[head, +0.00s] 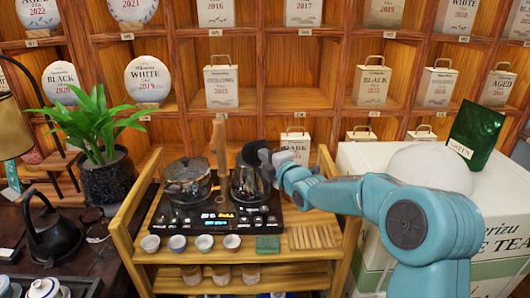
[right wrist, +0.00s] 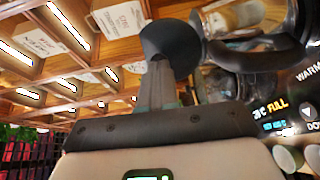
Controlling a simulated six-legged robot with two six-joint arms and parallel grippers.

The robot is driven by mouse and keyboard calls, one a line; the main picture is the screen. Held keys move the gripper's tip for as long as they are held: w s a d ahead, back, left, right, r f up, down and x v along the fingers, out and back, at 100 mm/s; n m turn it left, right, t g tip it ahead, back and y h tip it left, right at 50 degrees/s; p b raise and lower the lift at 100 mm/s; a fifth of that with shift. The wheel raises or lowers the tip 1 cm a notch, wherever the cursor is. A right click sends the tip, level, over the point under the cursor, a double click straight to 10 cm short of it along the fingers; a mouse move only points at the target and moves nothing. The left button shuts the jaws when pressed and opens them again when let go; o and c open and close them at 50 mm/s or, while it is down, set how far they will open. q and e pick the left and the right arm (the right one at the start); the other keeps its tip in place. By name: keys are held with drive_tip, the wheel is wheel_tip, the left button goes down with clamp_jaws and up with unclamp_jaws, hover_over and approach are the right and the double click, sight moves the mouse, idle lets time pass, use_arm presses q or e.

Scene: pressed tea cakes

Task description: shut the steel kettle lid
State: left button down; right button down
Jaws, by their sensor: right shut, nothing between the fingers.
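The steel kettle (head: 246,184) stands on the right side of the black double stove. Its lid (head: 254,153) appears raised and tilted at the kettle's top; its exact angle is hard to tell. In the right wrist view a dark round piece (right wrist: 170,38), seemingly the lid, is just beyond my fingertips, beside the black kettle handle (right wrist: 255,56). My right gripper (head: 272,164) is shut and empty, reaching in from the right at lid height. Its fingers also show in the right wrist view (right wrist: 160,85); whether they touch the lid is unclear. My left gripper is not in view.
A glass pot (head: 187,181) stands on the stove's left side (head: 202,217). Several small cups (head: 177,243) line the wooden cart's front edge. A wooden stand (head: 220,145) rises behind. White tea boxes (head: 500,225) stand at right, a potted plant (head: 106,180) at left.

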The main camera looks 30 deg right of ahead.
drive_tip(key=shift+w, duration=0.35)
